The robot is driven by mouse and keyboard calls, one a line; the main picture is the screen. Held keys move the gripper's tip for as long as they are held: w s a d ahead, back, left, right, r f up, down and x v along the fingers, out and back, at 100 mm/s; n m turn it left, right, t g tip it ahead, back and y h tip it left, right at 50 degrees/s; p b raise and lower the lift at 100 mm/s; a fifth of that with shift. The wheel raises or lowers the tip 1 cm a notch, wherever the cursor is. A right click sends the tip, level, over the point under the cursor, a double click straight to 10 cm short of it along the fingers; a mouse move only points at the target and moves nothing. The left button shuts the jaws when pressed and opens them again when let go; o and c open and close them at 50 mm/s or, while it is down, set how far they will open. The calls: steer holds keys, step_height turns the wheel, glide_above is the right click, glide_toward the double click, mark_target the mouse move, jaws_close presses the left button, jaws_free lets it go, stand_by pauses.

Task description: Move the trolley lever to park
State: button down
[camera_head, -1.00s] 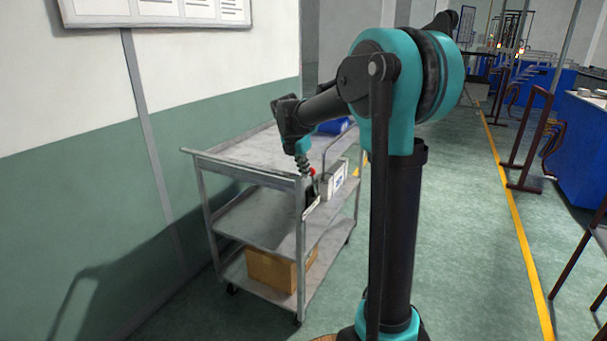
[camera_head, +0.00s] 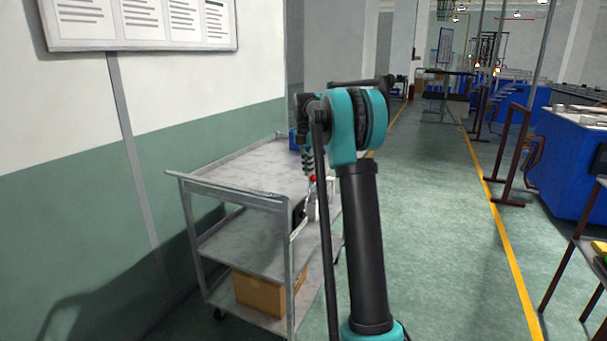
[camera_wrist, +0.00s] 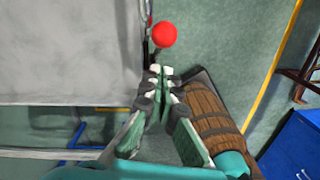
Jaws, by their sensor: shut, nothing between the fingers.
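The grey metal trolley (camera_head: 240,170) stands by the wall at the left in the head view. Its grey top (camera_wrist: 60,50) fills the left of the wrist view. The lever's red ball knob (camera_wrist: 164,34) shows just ahead of my gripper (camera_wrist: 161,74), beside the trolley's edge. My gripper is shut and empty, its fingertips a little short of the knob in the picture. Whether they touch the lever I cannot tell. In the head view the red knob (camera_head: 313,178) sits at the trolley's right side, and my arm partly hides this spot.
A cardboard box (camera_head: 265,292) sits on the trolley's bottom shelf. A wall with a notice board (camera_head: 140,22) bounds the left. Green floor (camera_head: 430,240) is open to the right, up to a yellow line (camera_head: 500,255), with brown rails and blue benches beyond.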

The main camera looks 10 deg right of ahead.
steer(key=shift+w+d+f, duration=0.3)
steer(key=shift+w+d, duration=0.3)
steer(key=shift+w, duration=0.3)
steer(key=shift+s+a+r, duration=0.15)
steer(key=shift+a+r, duration=0.1)
steer(key=shift+a, duration=0.05)
steer(key=w+d+r, duration=0.1)
steer(key=w+r, duration=0.2)
steer(key=r, duration=0.7)
steer(key=shift+w+d+r, duration=0.25)
steer(key=shift+w+r, duration=0.05)
steer(key=shift+r, duration=0.05)
